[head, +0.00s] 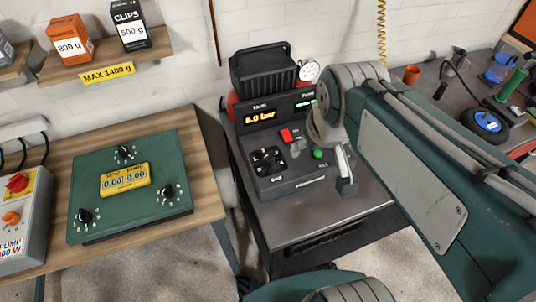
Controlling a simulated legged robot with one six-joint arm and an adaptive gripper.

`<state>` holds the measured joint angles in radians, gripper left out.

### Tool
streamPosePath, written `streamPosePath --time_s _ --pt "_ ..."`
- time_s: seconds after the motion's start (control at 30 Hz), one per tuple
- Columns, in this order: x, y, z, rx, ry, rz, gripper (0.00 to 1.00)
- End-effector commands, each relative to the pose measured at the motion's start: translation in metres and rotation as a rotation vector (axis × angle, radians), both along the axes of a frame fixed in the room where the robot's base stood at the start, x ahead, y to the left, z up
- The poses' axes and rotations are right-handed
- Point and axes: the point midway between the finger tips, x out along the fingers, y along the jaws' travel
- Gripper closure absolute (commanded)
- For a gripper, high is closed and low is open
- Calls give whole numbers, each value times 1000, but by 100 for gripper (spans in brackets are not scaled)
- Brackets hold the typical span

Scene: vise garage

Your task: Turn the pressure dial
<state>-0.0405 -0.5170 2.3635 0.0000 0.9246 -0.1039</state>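A black compressor-like unit (285,178) stands on a dark metal-topped cabinet. Its front panel has an orange display (260,115) that seems to read 6.0 bar. A black knob (267,159) on a dark square plate, at the panel's left, looks like the pressure dial. My gripper (322,170) hangs over the panel's right side, right of the knob and apart from it. One pale finger with a dark tip shows at the right. A grey piece at the left may be the other finger. The arm hides much of the gripper, so its opening is unclear.
A red button (286,135) and a green button (318,154) sit on the panel near my gripper. A round gauge (309,71) is behind. A green box with several knobs (130,205) is on the wooden table at left. A cluttered bench (440,125) is at right.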

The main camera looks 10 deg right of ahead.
Motion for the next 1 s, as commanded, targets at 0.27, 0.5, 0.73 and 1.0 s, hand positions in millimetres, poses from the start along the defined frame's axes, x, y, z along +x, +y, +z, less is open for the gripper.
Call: streamPosePath --time_s 0.27,0.5,0.73,1.0 --pt "45 13 -14 -33 105 119 16" --pt "81 27 -35 -58 192 224 16" --pt "114 42 -62 -79 274 324 16" --pt "143 57 -95 -95 350 422 16"
